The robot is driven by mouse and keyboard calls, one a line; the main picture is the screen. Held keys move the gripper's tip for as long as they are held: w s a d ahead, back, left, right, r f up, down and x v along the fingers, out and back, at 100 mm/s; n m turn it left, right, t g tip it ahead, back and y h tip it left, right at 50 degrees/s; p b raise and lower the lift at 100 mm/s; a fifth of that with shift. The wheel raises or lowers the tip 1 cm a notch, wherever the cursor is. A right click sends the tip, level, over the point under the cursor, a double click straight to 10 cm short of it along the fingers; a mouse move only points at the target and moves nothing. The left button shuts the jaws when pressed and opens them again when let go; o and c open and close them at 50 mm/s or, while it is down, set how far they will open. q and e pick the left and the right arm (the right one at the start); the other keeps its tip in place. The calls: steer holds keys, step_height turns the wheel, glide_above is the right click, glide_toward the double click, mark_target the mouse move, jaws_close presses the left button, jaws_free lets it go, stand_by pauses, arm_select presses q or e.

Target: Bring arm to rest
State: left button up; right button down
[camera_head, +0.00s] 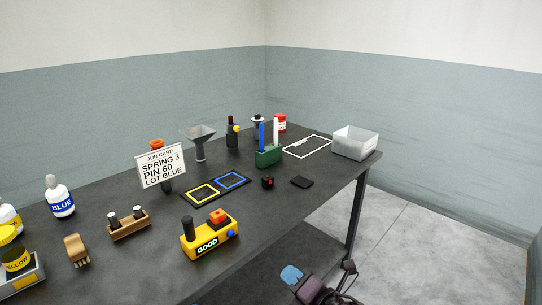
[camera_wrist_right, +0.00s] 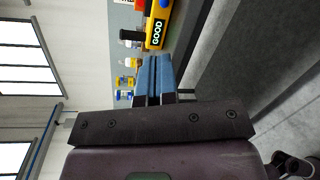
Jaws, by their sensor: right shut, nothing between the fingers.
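My right gripper (camera_head: 291,274) shows at the bottom of the head view, in front of the table's front edge and above the floor, apart from everything on the table. Its blue fingers are shut with nothing between them. In the right wrist view the closed fingers (camera_wrist_right: 154,78) point towards the table, with the yellow device (camera_wrist_right: 158,25) beyond their tips. My left gripper is in neither view.
The dark table (camera_head: 270,225) holds a yellow device (camera_head: 209,236), a job card (camera_head: 161,166), a green holder (camera_head: 268,157), a wooden rack (camera_head: 129,226), a blue-labelled bottle (camera_head: 60,200) and a grey bin (camera_head: 355,142). Floor (camera_head: 430,235) right of the table is clear.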

steer(key=s+d+f+m+t+h, duration=0.1)
steer(key=s+d+f+m+h, duration=0.25)
steer(key=d+m, duration=0.6)
steer(key=s+d+f+m+h, duration=0.3)
steer(key=s+d+f+m, duration=0.15)
steer(key=m, duration=1.05)
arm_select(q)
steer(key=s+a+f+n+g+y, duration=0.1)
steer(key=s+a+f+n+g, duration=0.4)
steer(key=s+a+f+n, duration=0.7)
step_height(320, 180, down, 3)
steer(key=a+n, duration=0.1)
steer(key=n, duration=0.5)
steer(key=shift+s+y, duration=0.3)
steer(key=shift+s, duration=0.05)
arm_select(e)
steer(key=s+d+f+m+g+h, duration=0.1)
steer(key=s+d+f+m, duration=0.1)
steer(key=s+d+f, duration=0.2)
steer(key=s+d+f+m+g+h, duration=0.1)
steer(key=s+d+f, duration=0.4)
steer(key=s, duration=0.6)
steer(key=shift+f+m+g+h, duration=0.4)
steer(key=shift+f+m+h, duration=0.1)
steer(key=shift+m+h, duration=0.3)
